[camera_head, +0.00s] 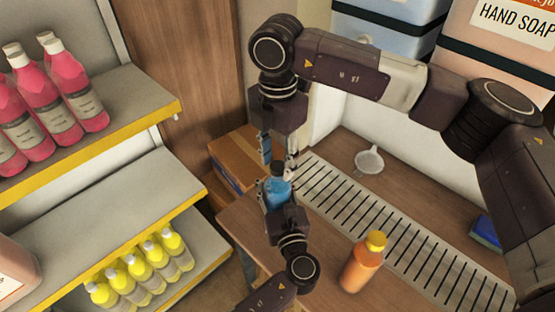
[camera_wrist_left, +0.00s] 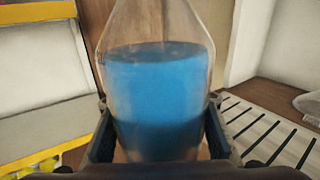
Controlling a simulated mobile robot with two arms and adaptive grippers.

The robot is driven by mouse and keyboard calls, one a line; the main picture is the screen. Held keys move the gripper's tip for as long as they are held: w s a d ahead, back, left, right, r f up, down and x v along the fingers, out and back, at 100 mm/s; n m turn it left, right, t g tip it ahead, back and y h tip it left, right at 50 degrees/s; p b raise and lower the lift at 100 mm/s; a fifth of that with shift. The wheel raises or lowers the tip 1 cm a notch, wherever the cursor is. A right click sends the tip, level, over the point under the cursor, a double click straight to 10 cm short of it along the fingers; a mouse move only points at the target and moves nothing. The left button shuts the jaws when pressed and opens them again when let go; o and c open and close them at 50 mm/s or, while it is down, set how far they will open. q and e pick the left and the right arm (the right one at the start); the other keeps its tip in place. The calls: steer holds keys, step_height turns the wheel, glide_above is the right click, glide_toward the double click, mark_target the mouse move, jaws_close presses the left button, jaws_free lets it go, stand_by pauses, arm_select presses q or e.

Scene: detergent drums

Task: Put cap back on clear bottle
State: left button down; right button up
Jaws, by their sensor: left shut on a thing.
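The clear bottle (camera_head: 278,190) holds blue liquid. My left gripper (camera_wrist_left: 158,135) is shut around its body, and the bottle fills the middle of the left wrist view (camera_wrist_left: 160,85). A small dark cap (camera_head: 278,168) shows at the bottle's top in the head view; I cannot tell whether it is seated. My right gripper (camera_head: 279,158) points down over the bottle top, its fingers apart on either side near the cap. The bottle's top is out of frame in the left wrist view.
An orange bottle with a yellow cap (camera_head: 364,262) stands on the wooden counter. A white funnel (camera_head: 369,160) lies behind the slotted drain grate (camera_head: 400,238). Shelves with pink bottles (camera_head: 78,85) and yellow-capped bottles (camera_head: 140,270) are at the left. Large drums stand behind.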

mark_target(278, 196)
arm_select(q)
steer(key=shift+f, duration=0.1)
arm_select(e)
steer(key=shift+o, duration=0.3)
steer(key=shift+r, duration=0.1)
step_height(278, 196, up, 12)
stand_by(0.4)
arm_select(q)
steer(key=c, duration=1.1)
jaws_free()
steer(key=v, duration=1.2)
